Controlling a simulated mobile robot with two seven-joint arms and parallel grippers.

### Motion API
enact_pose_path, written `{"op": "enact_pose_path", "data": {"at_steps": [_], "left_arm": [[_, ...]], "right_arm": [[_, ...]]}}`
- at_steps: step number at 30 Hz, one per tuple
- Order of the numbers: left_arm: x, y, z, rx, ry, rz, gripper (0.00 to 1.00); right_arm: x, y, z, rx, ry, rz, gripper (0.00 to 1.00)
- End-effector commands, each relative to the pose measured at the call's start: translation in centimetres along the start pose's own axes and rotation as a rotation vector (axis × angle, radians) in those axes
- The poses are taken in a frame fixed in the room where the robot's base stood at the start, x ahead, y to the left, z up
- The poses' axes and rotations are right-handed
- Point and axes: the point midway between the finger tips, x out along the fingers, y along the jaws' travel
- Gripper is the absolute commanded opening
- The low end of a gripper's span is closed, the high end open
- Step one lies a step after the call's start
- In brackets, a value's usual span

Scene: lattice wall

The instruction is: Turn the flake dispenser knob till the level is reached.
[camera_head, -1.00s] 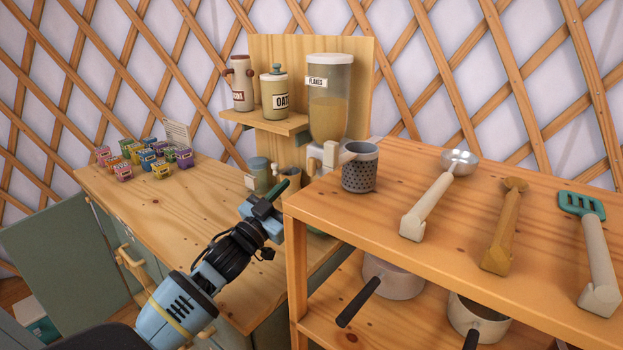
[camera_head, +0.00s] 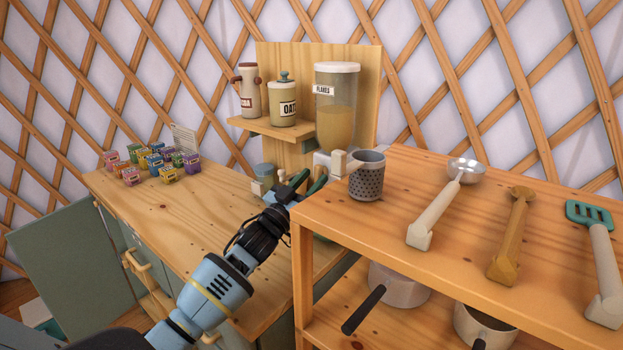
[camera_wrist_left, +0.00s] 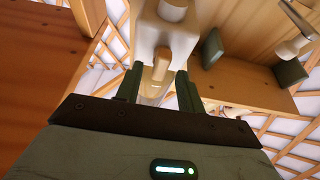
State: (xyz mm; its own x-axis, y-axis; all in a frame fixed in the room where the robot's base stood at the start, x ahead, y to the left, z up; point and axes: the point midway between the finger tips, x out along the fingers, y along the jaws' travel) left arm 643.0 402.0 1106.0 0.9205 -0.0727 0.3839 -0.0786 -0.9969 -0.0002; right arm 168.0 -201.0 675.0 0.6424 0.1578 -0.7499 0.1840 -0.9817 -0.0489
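The flake dispenser (camera_head: 337,95) is a clear container with a white lid and a FLAKES label, mounted on the wooden back board. It is partly filled with tan flakes. Its pale knob (camera_head: 339,162) sits at the spout below, and also shows in the left wrist view (camera_wrist_left: 157,68). My left gripper (camera_head: 308,180) is just left of and below the knob in the head view. In the left wrist view its dark green fingers stand apart on either side of the knob, with small gaps visible. What is under the spout is hidden by the shelf and gripper. My right gripper is not in view.
A grey perforated cup (camera_head: 367,177) stands on the wooden shelf unit (camera_head: 400,212), close right of the spout. A ladle (camera_head: 440,205), a wooden spoon and a slotted turner lie there. Jars (camera_head: 283,100) stand on the small shelf. Small colored boxes (camera_head: 153,163) occupy the counter's far left.

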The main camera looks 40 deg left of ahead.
Motion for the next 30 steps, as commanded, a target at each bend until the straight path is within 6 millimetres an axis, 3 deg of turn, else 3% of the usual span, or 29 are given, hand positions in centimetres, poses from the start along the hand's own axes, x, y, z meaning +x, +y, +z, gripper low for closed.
{"op": "enact_pose_path", "data": {"at_steps": [12, 21, 30], "left_arm": [[0.88, 0.04, 0.07, 0.001, -0.002, 0.0, 0.38], [0.86, 0.03, 0.06, 0.001, -0.001, 0.0, 0.02], [0.86, -0.03, 0.03, 0.021, -0.002, 0.008, 0.0]], "right_arm": [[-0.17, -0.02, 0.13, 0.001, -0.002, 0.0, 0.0], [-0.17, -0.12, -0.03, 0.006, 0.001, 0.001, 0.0], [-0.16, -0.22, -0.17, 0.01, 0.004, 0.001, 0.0]]}}
